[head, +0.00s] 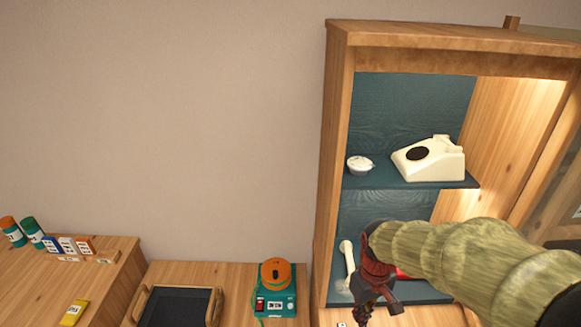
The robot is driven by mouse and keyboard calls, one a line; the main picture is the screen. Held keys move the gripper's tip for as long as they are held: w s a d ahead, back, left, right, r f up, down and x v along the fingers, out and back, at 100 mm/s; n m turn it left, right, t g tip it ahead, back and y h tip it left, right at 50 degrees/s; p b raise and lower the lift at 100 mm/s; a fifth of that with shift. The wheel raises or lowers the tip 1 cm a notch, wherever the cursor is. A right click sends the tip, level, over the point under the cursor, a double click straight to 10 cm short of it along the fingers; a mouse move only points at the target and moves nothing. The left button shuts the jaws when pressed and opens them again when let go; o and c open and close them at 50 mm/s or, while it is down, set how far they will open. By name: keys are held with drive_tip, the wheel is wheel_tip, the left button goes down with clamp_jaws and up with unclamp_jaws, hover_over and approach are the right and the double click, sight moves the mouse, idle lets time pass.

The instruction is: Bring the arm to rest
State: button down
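My arm (450,250), in a ribbed olive-green cover, reaches in from the lower right. My gripper (366,308), dark red and black, points down in front of the cabinet's lower shelf. Its fingers are small and dark here, so I cannot tell whether they are open or shut. I see nothing clearly held in it. The arm hides part of the lower shelf.
A wooden cabinet (334,130) holds a cream dial phone (440,165) and a small white round item (359,165) above. A white handset (347,262) stands below, beside my gripper. Left are a teal device (268,308) with an orange top and a black-bottomed tray (143,305).

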drive_tip(key=s+d+r+m+t+b, duration=0.1)
drive_tip(key=s+r+m+t, duration=0.3)
drive_tip(key=s+r, duration=0.8)
wheel_tip(320, 180, up, 3)
drive_tip(key=shift+f+t+b, duration=0.1)
drive_tip(key=shift+t+b, duration=0.4)
drive_tip(key=shift+t, duration=0.5)
drive_tip(key=shift+s, duration=0.1)
